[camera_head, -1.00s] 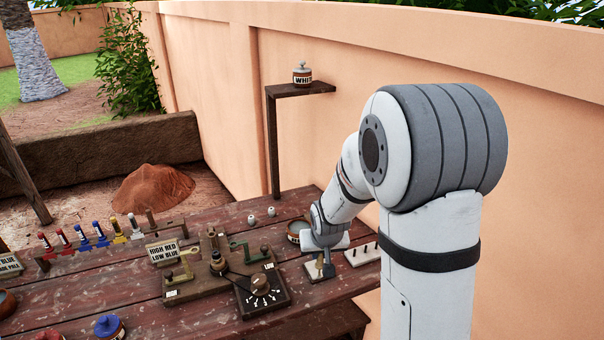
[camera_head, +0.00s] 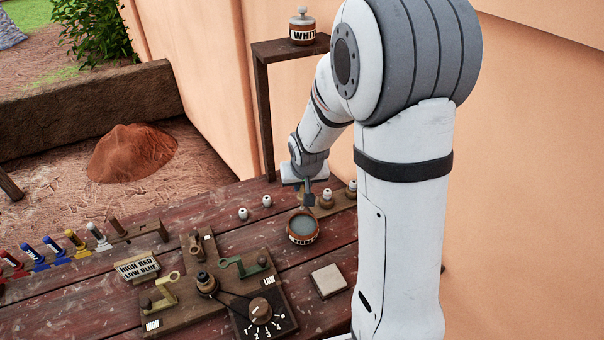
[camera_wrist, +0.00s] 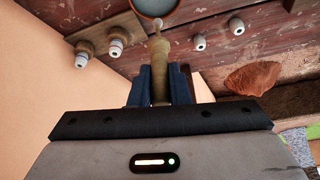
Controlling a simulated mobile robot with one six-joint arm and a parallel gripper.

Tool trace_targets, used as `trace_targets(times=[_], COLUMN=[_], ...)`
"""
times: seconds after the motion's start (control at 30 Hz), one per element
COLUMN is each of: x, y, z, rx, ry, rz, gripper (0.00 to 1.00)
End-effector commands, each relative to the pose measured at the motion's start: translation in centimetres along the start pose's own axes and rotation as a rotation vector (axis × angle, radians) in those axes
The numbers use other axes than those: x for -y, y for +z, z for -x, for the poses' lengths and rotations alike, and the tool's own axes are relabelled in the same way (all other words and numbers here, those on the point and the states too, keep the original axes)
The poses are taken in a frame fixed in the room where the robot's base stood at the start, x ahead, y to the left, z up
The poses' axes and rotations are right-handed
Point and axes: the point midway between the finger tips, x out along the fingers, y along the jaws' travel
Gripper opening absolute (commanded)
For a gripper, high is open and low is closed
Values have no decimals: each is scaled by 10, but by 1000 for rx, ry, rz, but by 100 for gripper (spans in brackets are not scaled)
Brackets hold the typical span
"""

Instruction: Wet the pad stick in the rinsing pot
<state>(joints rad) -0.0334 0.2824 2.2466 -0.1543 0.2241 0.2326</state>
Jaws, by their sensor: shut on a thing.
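The rinsing pot (camera_head: 303,228) is a small round terracotta bowl with a pale label and grey-green liquid, standing on the table. My gripper (camera_head: 308,198) is just behind the pot, above the table. In the wrist view, its blue fingers (camera_wrist: 159,84) are shut on the tan pad stick (camera_wrist: 159,62). The stick's narrow end points toward the pot and appears just short of its rim. Whether it touches the pot or liquid cannot be told. The stick is not clearly visible in the head view.
A wooden block with white-topped knobs (camera_head: 327,200) stands close behind the pot. Two small white pieces (camera_head: 267,201) lie to its left. A lever board with a dial (camera_head: 262,312) and a pale square block (camera_head: 328,280) are in front. A shelf (camera_head: 290,47) holds a WHITE jar.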

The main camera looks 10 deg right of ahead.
Motion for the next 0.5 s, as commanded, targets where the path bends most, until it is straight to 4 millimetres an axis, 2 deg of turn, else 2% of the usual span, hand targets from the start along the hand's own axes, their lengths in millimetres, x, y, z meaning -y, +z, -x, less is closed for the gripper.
trace_targets(times=[0.5], x=[-3], y=[18], z=[-44], rx=[1], ry=[2], rz=[-6], gripper=[0])
